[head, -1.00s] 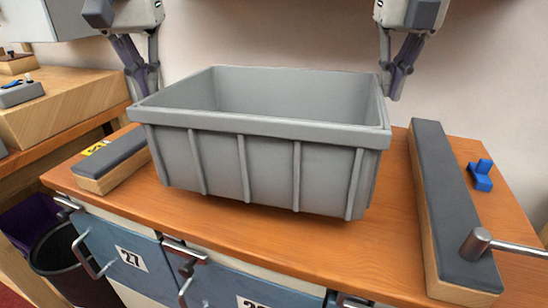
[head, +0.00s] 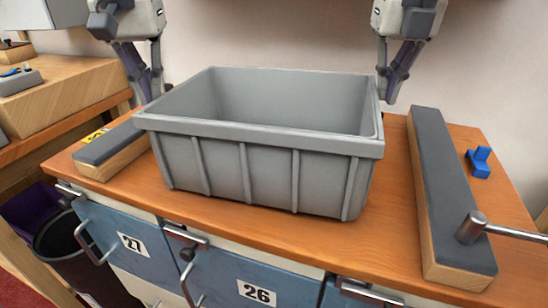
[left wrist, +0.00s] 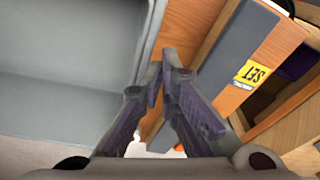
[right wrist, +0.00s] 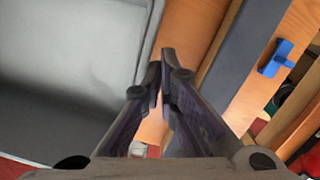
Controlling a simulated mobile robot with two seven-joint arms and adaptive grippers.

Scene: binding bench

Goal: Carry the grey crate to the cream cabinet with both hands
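The grey crate (head: 265,170) is upright and looks empty. It is over the orange worktop between two dark-padded bars; I cannot tell whether its bottom touches the wood. My left gripper (head: 150,88) is shut at the crate's left rim, and my right gripper (head: 390,90) is shut at its right rim. The crate's rim runs beside the closed fingers in the left wrist view (left wrist: 150,40) and right wrist view (right wrist: 150,40). The exact contact is hidden. Below the worktop is a cabinet with a cream frame (head: 165,218) and blue drawers numbered 27 and 26.
A wooden side bench (head: 70,100) and dark bins (head: 65,245) are at left.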

